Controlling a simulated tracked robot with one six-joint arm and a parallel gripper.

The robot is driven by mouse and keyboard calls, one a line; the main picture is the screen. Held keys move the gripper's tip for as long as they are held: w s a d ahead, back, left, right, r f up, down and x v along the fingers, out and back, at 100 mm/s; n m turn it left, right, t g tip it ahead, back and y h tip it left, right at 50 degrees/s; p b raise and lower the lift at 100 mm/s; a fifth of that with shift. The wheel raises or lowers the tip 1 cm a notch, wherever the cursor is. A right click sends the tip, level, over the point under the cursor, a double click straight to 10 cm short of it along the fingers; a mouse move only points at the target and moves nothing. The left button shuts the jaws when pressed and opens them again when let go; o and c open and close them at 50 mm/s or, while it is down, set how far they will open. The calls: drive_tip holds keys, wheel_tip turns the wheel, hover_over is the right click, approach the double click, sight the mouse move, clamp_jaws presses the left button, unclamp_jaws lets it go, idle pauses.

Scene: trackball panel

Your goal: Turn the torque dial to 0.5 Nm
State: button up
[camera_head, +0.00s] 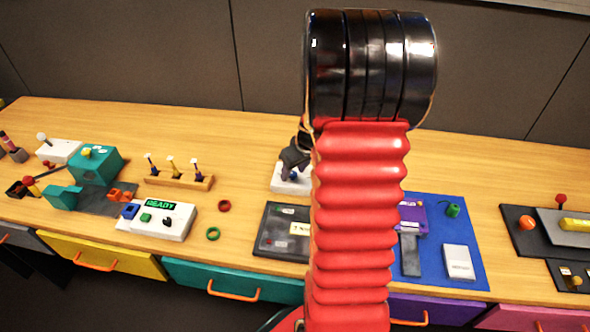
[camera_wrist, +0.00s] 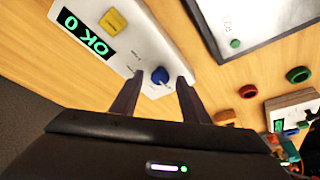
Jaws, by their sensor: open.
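The white panel box (camera_wrist: 148,45) fills the upper left of the wrist view. Small print near the dial is too blurred to read. My gripper (camera_wrist: 158,82) is open, with one finger on each side of the dial in the picture. I cannot tell whether the fingers touch it. In the head view my gripper (camera_head: 296,158) is over the white box (camera_head: 287,187), mostly hidden by my arm.
Left of it stand a white box with a "READY" display (camera_head: 160,220), a red ring (camera_head: 224,206), a green ring (camera_head: 213,234) and a peg rack (camera_head: 180,182). In front is a dark-framed panel (camera_head: 270,244); a blue mat (camera_head: 466,222) is right.

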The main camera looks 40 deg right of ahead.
drive_tip(key=shift+c, duration=0.7)
drive_tip(key=c, duration=0.9)
drive_tip(key=shift+d, duration=0.1)
drive_tip(key=shift+a+m+h, duration=0.25)
drive_tip(key=shift+m+h, duration=0.15)
drive_tip(key=shift+m, duration=0.8)
drive_tip(key=shift+m+g, duration=0.3)
drive_tip(key=shift+m, duration=0.1)
drive_tip(key=shift+w+a+m+g+h, duration=0.15)
drive_tip(key=shift+m+h, duration=0.25)
drive_tip(key=shift+m, duration=0.55)
drive_tip(key=shift+a+m+g+h, duration=0.1)
drive_tip(key=shift+m+g+h, duration=0.25)
drive_tip(key=shift+m, duration=1.1)
drive_tip(key=o, duration=1)
